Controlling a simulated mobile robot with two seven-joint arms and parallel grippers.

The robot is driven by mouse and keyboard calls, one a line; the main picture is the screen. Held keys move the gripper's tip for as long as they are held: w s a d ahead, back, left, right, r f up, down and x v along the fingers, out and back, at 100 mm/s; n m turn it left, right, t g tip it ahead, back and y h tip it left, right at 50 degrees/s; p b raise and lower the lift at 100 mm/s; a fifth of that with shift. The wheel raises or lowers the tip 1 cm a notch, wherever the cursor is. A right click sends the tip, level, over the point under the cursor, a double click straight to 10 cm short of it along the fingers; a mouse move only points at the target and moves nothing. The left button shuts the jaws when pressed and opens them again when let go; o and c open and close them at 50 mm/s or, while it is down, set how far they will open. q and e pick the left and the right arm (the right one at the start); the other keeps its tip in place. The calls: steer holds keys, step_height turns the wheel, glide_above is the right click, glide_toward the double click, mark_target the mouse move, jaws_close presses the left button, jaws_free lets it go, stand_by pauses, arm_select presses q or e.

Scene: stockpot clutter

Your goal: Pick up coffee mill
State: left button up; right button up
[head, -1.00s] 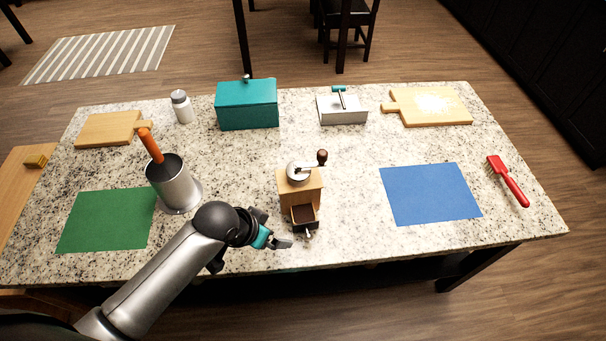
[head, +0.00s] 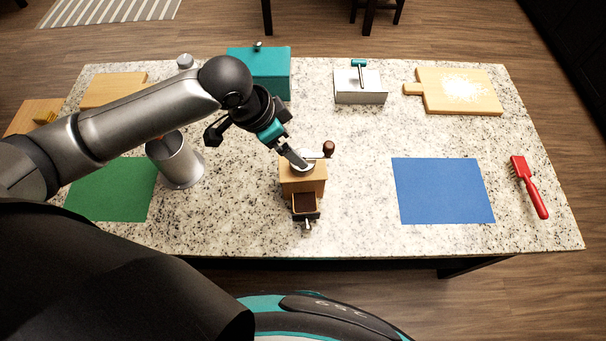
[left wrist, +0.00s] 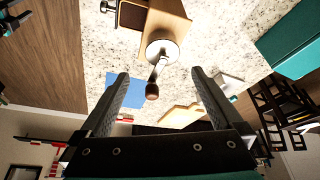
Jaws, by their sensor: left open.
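The coffee mill (head: 303,184) stands upright on the granite counter, a wooden box with a metal top, a dark-knobbed crank and its drawer pulled out at the front. My left gripper (head: 294,154) is open and empty at the mill's top, reaching in from the left and covering part of the metal top. In the left wrist view the mill's wooden body (left wrist: 168,18) lies past the fingertips, and its crank with the brown knob shows between the two spread fingers (left wrist: 160,73). I cannot tell whether a finger touches the mill. My right gripper is not in view.
A steel canister (head: 178,165) stands left of the mill, partly under my left arm. A green mat (head: 108,195) lies left, a blue mat (head: 443,190) right. A teal box (head: 270,75) and a grey box (head: 360,92) stand behind.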

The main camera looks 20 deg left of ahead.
mark_target(301, 155)
arm_select(q)
steer(key=x, duration=0.3)
steer(key=b+x, duration=0.1)
steer(key=x, duration=0.5)
steer(key=shift+w+a, duration=0.1)
steer(key=shift+a, duration=0.15)
jaws_close()
stand_by(0.5)
